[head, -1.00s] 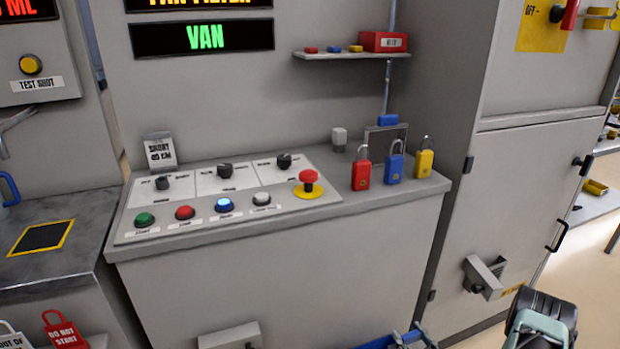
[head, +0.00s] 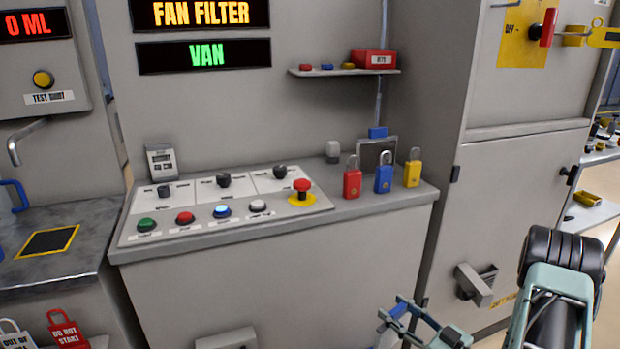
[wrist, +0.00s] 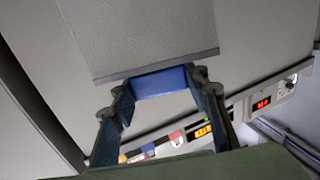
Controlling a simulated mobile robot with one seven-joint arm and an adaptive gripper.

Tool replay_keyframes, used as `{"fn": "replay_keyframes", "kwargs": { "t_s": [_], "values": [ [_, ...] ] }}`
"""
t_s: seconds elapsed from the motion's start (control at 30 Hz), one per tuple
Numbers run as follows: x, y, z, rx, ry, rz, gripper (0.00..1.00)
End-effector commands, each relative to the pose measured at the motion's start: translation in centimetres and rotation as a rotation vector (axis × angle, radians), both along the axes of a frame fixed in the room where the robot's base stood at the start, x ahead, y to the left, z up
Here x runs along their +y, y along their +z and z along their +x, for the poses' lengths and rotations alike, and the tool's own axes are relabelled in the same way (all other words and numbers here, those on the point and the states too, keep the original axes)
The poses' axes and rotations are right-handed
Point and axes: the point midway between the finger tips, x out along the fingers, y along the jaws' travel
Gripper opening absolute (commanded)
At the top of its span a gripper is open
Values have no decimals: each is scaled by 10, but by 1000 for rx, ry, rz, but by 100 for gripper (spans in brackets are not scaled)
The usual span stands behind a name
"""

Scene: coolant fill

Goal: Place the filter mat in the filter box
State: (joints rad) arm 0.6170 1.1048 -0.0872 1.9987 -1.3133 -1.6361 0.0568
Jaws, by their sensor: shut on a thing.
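My gripper (head: 428,326) is low in the head view, in front of the grey console. In the wrist view my gripper (wrist: 160,88) has its fingers on either side of a blue strip at the edge of a grey textured panel, which looks like the filter mat (wrist: 145,38). The mat extends away from the fingers toward the top of the picture. I cannot make out the mat in the head view.
The console (head: 275,265) carries several buttons, knobs and a red emergency stop (head: 302,188). Red (head: 352,184), blue (head: 383,180) and yellow (head: 412,174) padlocks stand at its right end. A small shelf (head: 345,72) is above. A metal bench (head: 55,265) is at left.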

Motion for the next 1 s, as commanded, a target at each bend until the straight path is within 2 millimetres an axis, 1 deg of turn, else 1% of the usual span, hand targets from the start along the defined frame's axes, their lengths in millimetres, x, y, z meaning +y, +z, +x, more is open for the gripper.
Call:
{"fn": "replay_keyframes", "kwargs": {
  "t_s": [0.03,0.2,0.3,0.47,0.5,1.0],
  "values": [
    [8,18,-1,-5,32,-4,10],
    [38,67,-13,-4,140,-3,10],
    [54,93,-23,-4,198,-4,10],
    [80,127,-42,-3,285,-3,10],
    [84,137,-45,0,293,-1,10],
    [84,219,-38,3,137,4,10]
  ]
}}
